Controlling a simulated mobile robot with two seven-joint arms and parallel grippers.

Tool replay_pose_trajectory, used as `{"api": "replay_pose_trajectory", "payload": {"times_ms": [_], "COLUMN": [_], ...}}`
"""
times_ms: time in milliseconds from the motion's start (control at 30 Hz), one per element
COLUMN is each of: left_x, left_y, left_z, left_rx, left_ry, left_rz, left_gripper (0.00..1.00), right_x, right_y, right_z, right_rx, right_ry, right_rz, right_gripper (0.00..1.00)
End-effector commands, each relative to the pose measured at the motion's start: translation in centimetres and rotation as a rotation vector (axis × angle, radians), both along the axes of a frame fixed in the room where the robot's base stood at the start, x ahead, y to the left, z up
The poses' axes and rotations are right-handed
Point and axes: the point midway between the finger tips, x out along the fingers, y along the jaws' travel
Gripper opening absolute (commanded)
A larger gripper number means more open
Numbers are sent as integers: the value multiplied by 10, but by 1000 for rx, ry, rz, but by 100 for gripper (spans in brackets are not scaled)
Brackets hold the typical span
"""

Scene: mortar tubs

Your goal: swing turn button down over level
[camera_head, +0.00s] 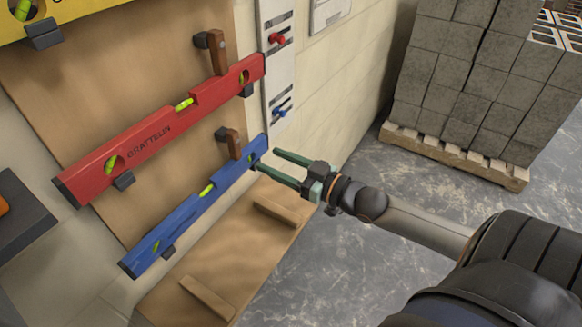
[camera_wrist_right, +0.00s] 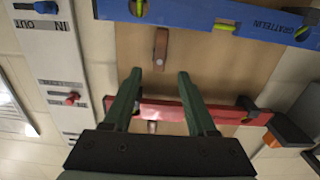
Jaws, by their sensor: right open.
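A blue level (camera_head: 195,215) hangs slanted across the brown board, and it shows along the top of the right wrist view (camera_wrist_right: 190,14). A brown turn button (camera_head: 232,143) stands at its upper edge; it also shows in the right wrist view (camera_wrist_right: 161,45), beyond the fingertips. A red level (camera_head: 160,130) hangs above the blue one, with a second brown turn button (camera_head: 217,54) at its upper edge. I cannot tell whether either button overlaps its level. My right gripper (camera_head: 266,161) is open and empty, with green fingers near the blue level's right end. My left gripper is not in view.
A yellow level (camera_head: 75,13) hangs at top left. A pale strip beside the board carries a red knob (camera_head: 277,39) and a blue knob (camera_head: 280,113). A grey box (camera_head: 22,222) juts in at left. Grey blocks stand on a pallet (camera_head: 455,155) at right; the floor between is clear.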

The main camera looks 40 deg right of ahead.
Motion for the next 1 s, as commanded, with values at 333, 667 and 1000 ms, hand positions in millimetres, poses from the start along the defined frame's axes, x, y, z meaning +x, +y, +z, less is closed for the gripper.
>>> {"api": "replay_pose_trajectory", "payload": {"times_ms": [333,667,1000], "left_x": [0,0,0], "left_y": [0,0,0], "left_z": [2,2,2], "left_rx": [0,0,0], "left_ry": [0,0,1], "left_rz": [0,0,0], "left_gripper": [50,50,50], "right_x": [-30,-33,-33], "right_y": [-10,-12,-12], "right_z": [0,1,0], "right_rx": [-2,-2,-1], "right_ry": [2,-2,0], "right_rz": [1,1,1], "right_gripper": [57,57,57]}}
